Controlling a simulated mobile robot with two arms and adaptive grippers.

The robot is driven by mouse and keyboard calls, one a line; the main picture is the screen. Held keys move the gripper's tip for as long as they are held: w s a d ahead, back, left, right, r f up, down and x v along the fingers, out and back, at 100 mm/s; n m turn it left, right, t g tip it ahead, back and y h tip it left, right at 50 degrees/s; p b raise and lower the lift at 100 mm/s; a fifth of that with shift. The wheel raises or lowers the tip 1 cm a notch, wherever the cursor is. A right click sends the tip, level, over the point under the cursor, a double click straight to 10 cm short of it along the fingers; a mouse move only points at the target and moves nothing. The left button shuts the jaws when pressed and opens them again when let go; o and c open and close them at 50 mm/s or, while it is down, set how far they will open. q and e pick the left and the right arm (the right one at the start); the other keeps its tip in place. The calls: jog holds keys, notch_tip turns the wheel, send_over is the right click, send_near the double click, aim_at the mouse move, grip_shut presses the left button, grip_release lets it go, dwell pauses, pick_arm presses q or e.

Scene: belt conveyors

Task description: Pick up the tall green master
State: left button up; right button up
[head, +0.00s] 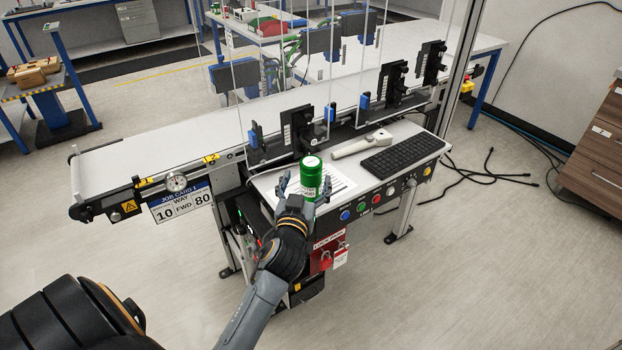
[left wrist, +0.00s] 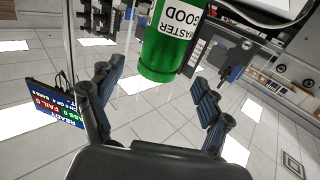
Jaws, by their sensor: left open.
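My right gripper is not in view.
A printed sheet (head: 342,184), a white handheld scanner (head: 362,145) and a black keyboard (head: 393,159) lie around the master. Black sensor brackets (head: 299,130) stand behind it along the conveyor belt (head: 150,155). Buttons (head: 361,207) and red lockout tags (head: 328,252) are on the front.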

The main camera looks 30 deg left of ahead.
aim_at(309, 173)
pick_arm(q)
jog(key=shift+w+a+r+p, duration=0.2)
jog(key=shift+w+p, duration=0.1)
jog(key=shift+w, duration=0.25)
jog(key=p+x, duration=0.1)
jog(key=x, duration=0.2)
jog(key=shift+w+a, duration=0.1)
jog(key=shift+w, duration=0.15)
jog(key=shift+w+a+f, duration=0.1)
jog(key=shift+w+a, duration=0.1)
jog(key=shift+w, duration=0.25)
jog(key=shift+s, duration=0.1)
jog(key=shift+d, duration=0.1)
jog(key=c, duration=1.4)
grip_shut()
